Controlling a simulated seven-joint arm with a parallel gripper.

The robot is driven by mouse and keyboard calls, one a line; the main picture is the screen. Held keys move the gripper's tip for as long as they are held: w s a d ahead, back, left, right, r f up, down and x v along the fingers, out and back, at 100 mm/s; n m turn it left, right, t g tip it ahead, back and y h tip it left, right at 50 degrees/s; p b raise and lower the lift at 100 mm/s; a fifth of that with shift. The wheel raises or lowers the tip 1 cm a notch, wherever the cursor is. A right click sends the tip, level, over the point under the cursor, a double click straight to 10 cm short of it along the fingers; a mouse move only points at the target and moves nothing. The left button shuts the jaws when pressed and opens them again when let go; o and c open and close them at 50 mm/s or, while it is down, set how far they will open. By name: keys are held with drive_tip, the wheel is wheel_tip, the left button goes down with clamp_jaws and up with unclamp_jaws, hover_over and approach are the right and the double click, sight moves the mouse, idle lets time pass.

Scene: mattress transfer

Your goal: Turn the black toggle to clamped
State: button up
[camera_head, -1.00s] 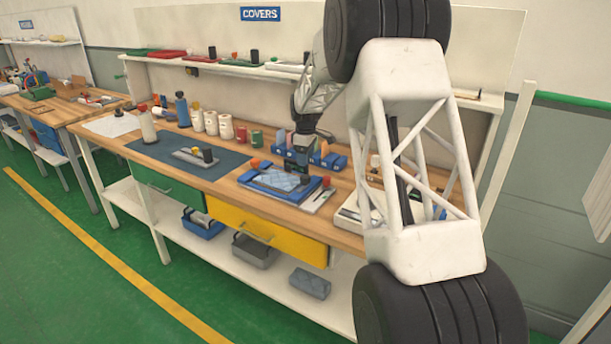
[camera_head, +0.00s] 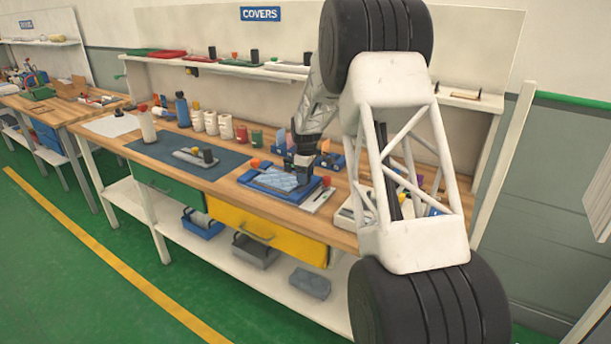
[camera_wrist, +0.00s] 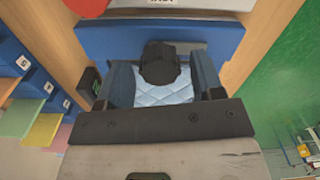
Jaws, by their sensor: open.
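The black toggle (camera_wrist: 160,62) has a round dark knob at the near-middle of the blue frame (camera_wrist: 205,38) in the wrist view. A pale blue quilted mattress pad (camera_wrist: 160,88) shows just below the knob in that view. My gripper (camera_wrist: 155,88) is open, with a dark fingertip on either side of the pad and the knob between and beyond them. I cannot tell whether they touch it. In the head view my gripper (camera_head: 303,168) is low over the blue frame (camera_head: 262,187) on the bench, largely hiding the toggle. The toggle's setting is not readable.
A red knob (camera_head: 326,181) stands on a white plate beside the frame. Blue bins (camera_head: 330,160) with coloured cards stand behind. A blue mat (camera_head: 175,152) lies to the left, and a white tray (camera_head: 348,215) to the right.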

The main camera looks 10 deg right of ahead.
drive_tip(key=c, duration=0.9)
drive_tip(key=shift+m, duration=0.3)
drive_tip(key=m, duration=0.4)
drive_tip(key=shift+r, duration=0.1)
drive_tip(key=m, duration=0.4)
drive_tip(key=shift+m, duration=0.3)
drive_tip(key=m, duration=0.4)
drive_tip(key=shift+m, duration=0.3)
drive_tip(key=m, duration=0.4)
drive_tip(key=shift+w, duration=0.1)
